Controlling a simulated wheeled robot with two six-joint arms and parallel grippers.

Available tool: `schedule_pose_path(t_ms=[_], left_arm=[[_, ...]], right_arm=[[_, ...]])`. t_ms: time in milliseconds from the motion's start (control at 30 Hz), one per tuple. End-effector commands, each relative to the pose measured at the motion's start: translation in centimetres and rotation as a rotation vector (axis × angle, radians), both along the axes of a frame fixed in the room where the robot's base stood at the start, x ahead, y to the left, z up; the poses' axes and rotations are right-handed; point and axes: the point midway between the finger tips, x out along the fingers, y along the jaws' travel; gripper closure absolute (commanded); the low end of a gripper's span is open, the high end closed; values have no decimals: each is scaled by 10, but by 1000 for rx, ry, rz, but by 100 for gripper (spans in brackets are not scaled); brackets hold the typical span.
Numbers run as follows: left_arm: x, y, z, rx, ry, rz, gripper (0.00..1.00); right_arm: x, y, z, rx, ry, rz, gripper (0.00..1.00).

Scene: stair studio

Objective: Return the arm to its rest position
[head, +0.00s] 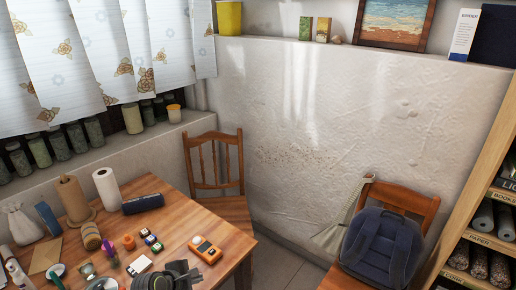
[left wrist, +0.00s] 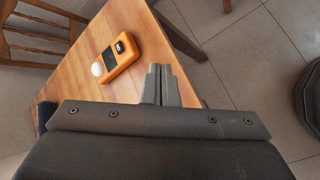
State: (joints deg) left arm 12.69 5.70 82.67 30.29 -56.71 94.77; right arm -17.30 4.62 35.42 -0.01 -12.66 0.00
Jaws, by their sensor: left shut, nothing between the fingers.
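My left gripper (head: 190,270) shows at the bottom of the head view, dark grey, above the front right part of the wooden table (head: 215,228). In the left wrist view its fingers (left wrist: 161,85) are together, with nothing between them. An orange meter (head: 205,249) with a dark screen and a white dome lies on the table just beyond the gripper. It also shows in the left wrist view (left wrist: 122,57), to the left of the fingertips and apart from them. My right gripper is in neither view.
Paper rolls (head: 107,189) stand farther back. One wooden chair (head: 214,163) stands behind the table; another, at right, holds a blue backpack (head: 382,247). Floor (head: 283,268) is clear between table and backpack.

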Motion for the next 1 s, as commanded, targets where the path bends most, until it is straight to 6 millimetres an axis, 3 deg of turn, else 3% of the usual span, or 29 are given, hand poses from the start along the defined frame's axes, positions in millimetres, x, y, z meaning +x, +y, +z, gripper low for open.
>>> schedule_pose_path(t_ms=[267, 467, 567, 800, 1000], left_arm=[[-40, 15, -7, 184, -37, -152, 100], [-85, 31, -11, 374, -62, -318, 100], [-118, 43, -11, 506, -72, -439, 100], [-222, 79, 6, 885, -57, -847, 100], [-279, 98, 28, 1066, -21, -1094, 100]], right_arm=[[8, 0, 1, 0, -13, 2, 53], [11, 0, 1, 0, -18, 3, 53], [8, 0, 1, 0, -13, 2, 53], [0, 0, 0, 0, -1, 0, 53], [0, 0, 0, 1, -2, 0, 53]])
